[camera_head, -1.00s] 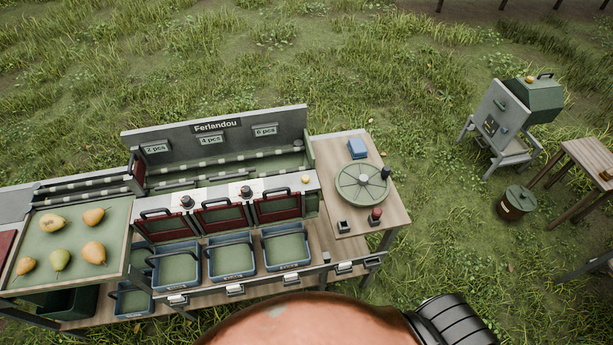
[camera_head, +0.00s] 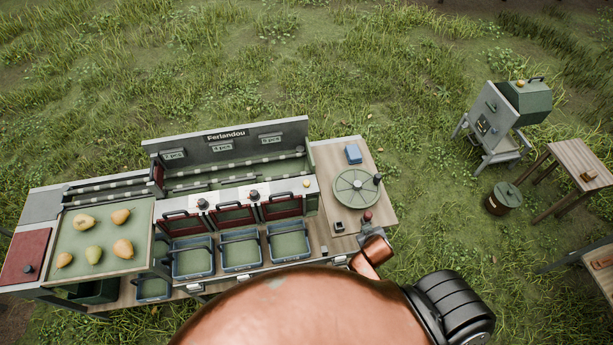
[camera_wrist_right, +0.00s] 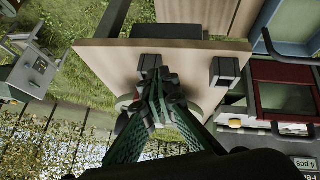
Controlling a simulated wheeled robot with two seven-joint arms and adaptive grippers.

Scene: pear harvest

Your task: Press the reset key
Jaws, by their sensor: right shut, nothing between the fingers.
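Two small dark controls stand on the right end of the wooden bench (camera_head: 379,206): a black box key (camera_head: 339,227) and, to its right, a red-topped knob (camera_head: 367,216). I cannot read which is the reset key. My left gripper is not in view.
A round green turntable (camera_head: 356,187) and a blue block (camera_head: 353,153) lie behind the controls. Several blue bins (camera_head: 241,267) stand to the left, below red flaps. A pear tray (camera_head: 71,271) is at far left. Grass lies right of the bench.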

